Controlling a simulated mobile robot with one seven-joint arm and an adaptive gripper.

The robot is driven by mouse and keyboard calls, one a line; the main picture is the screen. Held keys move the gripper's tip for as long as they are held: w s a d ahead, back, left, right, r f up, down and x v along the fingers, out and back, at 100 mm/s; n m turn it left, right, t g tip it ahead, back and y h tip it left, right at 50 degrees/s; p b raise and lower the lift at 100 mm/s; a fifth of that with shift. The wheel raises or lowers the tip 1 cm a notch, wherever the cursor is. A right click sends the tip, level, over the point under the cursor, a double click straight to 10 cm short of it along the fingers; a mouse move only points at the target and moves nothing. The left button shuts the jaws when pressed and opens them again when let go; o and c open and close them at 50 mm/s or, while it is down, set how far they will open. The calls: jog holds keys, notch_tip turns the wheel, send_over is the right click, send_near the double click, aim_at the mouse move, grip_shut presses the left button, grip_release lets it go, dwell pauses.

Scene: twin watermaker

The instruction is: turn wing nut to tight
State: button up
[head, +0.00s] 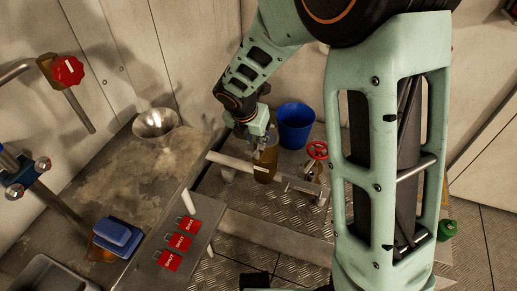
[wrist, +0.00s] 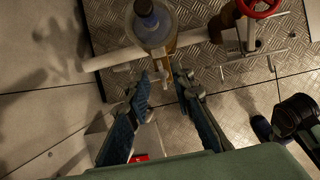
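My gripper (wrist: 163,84) is open in the wrist view, its two dark fingers apart. A small pale metal piece (wrist: 150,114) shows between them near the left finger; I cannot tell whether it is the wing nut or whether a finger touches it. Just beyond the fingertips stands an amber, clear-walled filter housing (wrist: 152,32) with a dark blue top, on a pale horizontal pipe (wrist: 112,59). In the head view my gripper (head: 259,146) is at the amber housing (head: 265,163), and its fingers are mostly hidden. No wing nut is clearly distinguishable there.
A red handwheel valve (head: 317,150) stands right of the housing, with a blue bucket (head: 295,125) behind. Red SHUT tags (head: 178,241) lie on a ledge at front left. A steel funnel (head: 156,123) and blue block (head: 118,235) are on the bench.

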jog(key=b+x, duration=0.2)
jog(key=x, duration=0.4)
jog(key=shift+c, duration=0.5)
grip_shut()
